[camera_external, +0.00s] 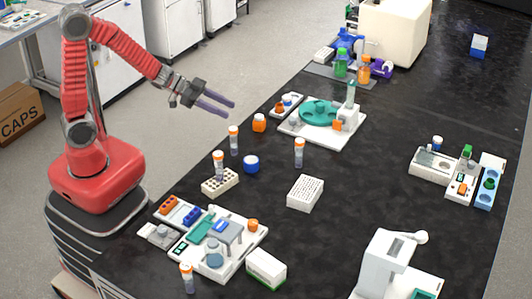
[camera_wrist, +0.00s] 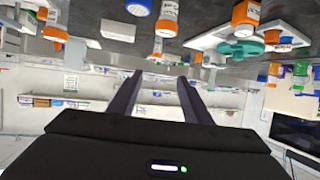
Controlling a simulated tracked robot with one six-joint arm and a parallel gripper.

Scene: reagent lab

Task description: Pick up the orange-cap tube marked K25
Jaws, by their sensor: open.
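Several orange-cap tubes stand upright on the dark bench. Orange caps (camera_wrist: 166,22) also show along the top of the wrist view, which looks upside down. My gripper (camera_external: 220,104) is open and empty, raised beside the bench; its two fingers (camera_wrist: 154,80) show apart in the wrist view.
A blue-capped jar (camera_external: 251,164) and an orange jar (camera_external: 259,122) stand near the tubes. A cream rack (camera_external: 222,186), a white rack (camera_external: 305,196) and a teal-disc device (camera_external: 320,113) are close by.

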